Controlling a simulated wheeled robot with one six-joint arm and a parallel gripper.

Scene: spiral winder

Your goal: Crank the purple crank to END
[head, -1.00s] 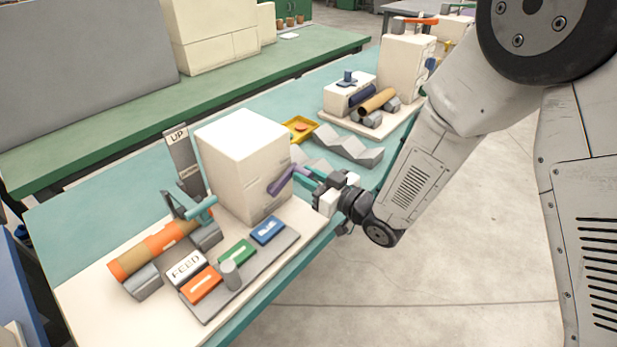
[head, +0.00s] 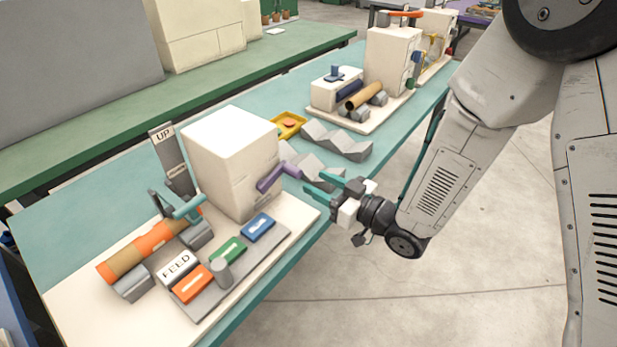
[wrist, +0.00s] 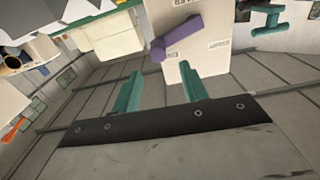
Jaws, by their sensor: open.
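The purple crank (head: 271,179) sticks out from the right side of the white box (head: 236,160). In the wrist view the purple crank (wrist: 180,38) lies at a slant across the box face, ahead of my fingers. Part of a printed label shows near it, too cut off to read in full. My gripper (head: 319,186) is open and empty, to the right of the crank and apart from it. In the wrist view its two teal fingers (wrist: 160,90) point toward the box with a clear gap between them.
A plate holds orange, green and blue blocks (head: 257,228), a grey peg and a FEED block. A teal handle (head: 186,207) stands over the orange-brown roll. An UP sign (head: 163,140) stands behind. Grey zigzag racks (head: 337,140) lie behind my gripper. Floor is free on the right.

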